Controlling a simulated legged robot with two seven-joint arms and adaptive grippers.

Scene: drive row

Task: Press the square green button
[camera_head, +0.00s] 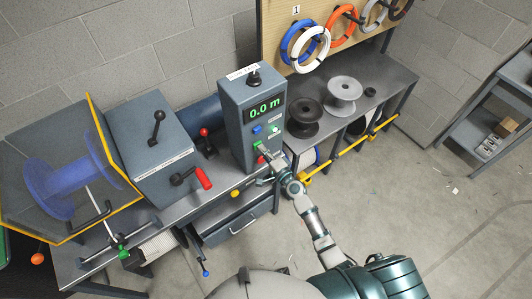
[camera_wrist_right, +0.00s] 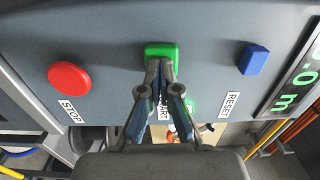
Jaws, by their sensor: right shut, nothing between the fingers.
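The square green button (camera_wrist_right: 161,50) is on the grey control box (camera_head: 237,95), above a partly covered label ending in "ART" in the right wrist view. My right gripper (camera_wrist_right: 160,66) is shut and empty. Its closed fingertips are at the button's lower edge and cover a little of it; I cannot tell whether they touch. In the head view, the right gripper (camera_head: 266,151) is at the front of the box, by the green button (camera_head: 257,145). My left gripper is not in view.
A round red button (camera_wrist_right: 69,78) marked STOP and a blue square button (camera_wrist_right: 253,59) near RESET flank the green one. The display (camera_head: 265,108) reads 0.0 m. Black (camera_head: 304,118) and grey (camera_head: 342,92) spools stand on the bench at right. A red-handled lever (camera_head: 196,177) is at left.

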